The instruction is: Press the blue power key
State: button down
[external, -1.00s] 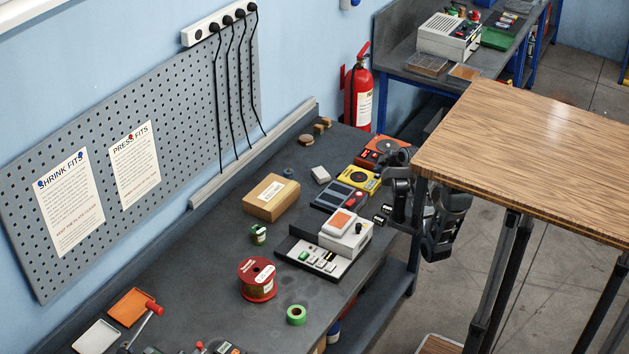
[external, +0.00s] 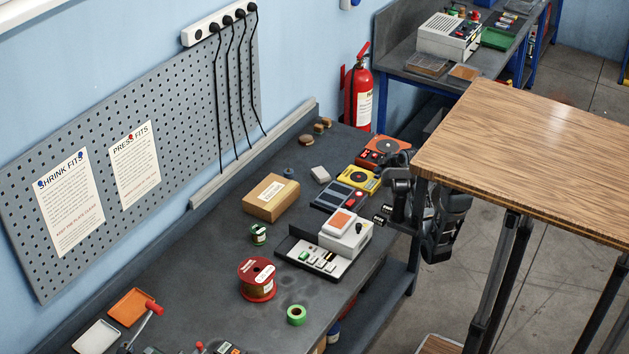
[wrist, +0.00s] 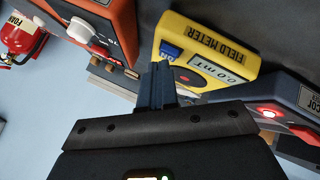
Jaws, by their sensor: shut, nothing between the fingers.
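The yellow field meter (wrist: 215,40) lies on the bench, upside down in the wrist view; it also shows in the external view (external: 370,176), partly behind my arm. Its blue key (wrist: 171,50) is near the left end of its face, beside a lit display (wrist: 215,68) reading 0.0 mT. My gripper (wrist: 158,68) is shut and empty. Its fingertips appear just below the blue key in the wrist view. I cannot tell whether they touch the meter.
An orange device (wrist: 105,25) stands left of the meter in the wrist view, and a dark device with a lit red button (wrist: 268,113) stands right. In the external view a wooden tabletop (external: 530,160) stands close to my arm. A cardboard box (external: 271,197) sits farther along the bench.

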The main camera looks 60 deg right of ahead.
aim_at(379, 176)
jog(key=shift+f, duration=0.2)
jog(key=shift+r, duration=0.1)
jog(key=shift+r+p, duration=0.65)
jog(key=shift+p, duration=0.1)
notch_tip(379, 176, up, 6)
jog(key=p, duration=0.5)
